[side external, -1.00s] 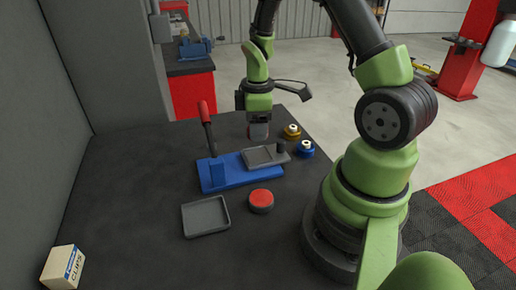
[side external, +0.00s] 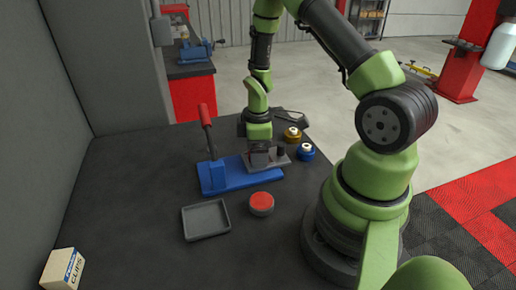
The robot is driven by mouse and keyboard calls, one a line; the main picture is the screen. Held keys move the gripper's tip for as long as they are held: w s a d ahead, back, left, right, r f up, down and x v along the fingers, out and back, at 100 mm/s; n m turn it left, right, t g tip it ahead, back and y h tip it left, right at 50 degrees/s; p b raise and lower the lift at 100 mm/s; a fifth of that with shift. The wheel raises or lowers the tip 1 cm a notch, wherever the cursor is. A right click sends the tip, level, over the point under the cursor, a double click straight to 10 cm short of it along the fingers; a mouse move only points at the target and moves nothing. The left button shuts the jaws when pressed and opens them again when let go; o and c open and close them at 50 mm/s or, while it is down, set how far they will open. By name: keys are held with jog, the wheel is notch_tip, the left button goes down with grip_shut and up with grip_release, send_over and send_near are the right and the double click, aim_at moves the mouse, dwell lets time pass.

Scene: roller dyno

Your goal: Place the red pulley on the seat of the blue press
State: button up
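The blue press (side external: 238,178) lies on the dark bench, with a red lever (side external: 205,116) standing up at its left end. A grey plate (side external: 280,160), apparently its seat, is at the right end. My gripper (side external: 259,163) points down, low over the left part of this plate. Its fingers are dark and small, and I cannot tell whether they hold something. A round grey piece with a red top (side external: 261,203) stands on the bench in front of the press. I cannot tell whether it is the red pulley; no other red pulley shows clearly.
A gold pulley (side external: 292,134) and a blue pulley (side external: 305,152) stand right of the plate. An empty grey tray (side external: 206,219) lies in front of the press. A clips box (side external: 63,269) is at the front left.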

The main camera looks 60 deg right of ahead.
notch_tip(320, 180, up, 12)
jog(key=s+a+r+m+t+y, duration=0.1)
jog(key=s+a+r+m+t, duration=0.2)
jog(key=s+a+r+m, duration=0.2)
jog(key=s+a+r+m+t+y, duration=0.1)
jog(key=s+a+r+m+t, duration=0.3)
jog(key=a+r, duration=0.5)
notch_tip(320, 180, up, 2)
jog(key=shift+s+a+m, duration=0.4)
jog(key=shift+s+m, duration=0.1)
jog(key=shift+s, duration=0.25)
